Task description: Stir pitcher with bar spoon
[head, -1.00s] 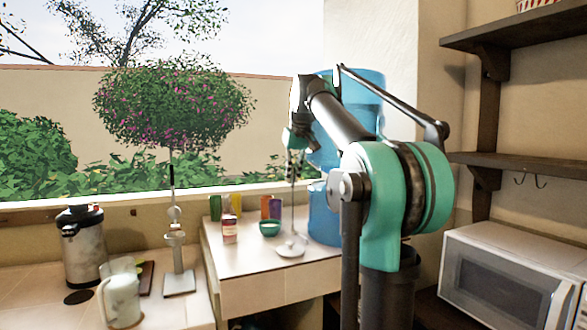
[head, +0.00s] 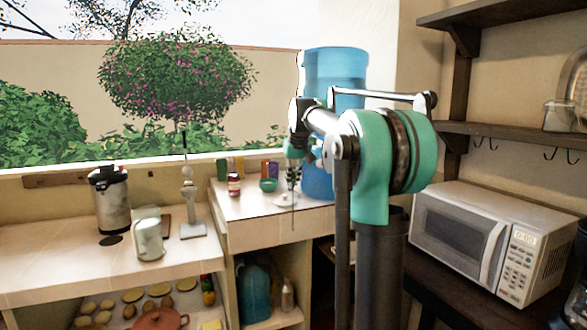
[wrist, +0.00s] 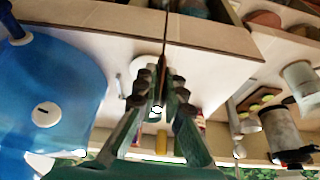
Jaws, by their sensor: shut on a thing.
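My gripper (head: 293,163) is shut on the bar spoon (head: 293,212), a thin dark rod that hangs upright below the fingers. In the head view its lower end shows in front of the right counter's drawer face. In the wrist view the gripper (wrist: 162,88) has the spoon (wrist: 167,28) between its fingers, running to the top edge. The pale pitcher (head: 148,235) stands upright on the left counter, well left of the spoon and apart from it. It also shows at the right of the wrist view (wrist: 303,78). The inside of the pitcher is hidden.
An airpot (head: 112,200) and a tall metal stand (head: 193,226) are close to the pitcher. A large blue water jug (head: 330,72) is behind my arm. A teal bowl (head: 268,185), a jar (head: 234,184) and a white round base (head: 284,199) sit on the right counter. A microwave (head: 455,235) is right.

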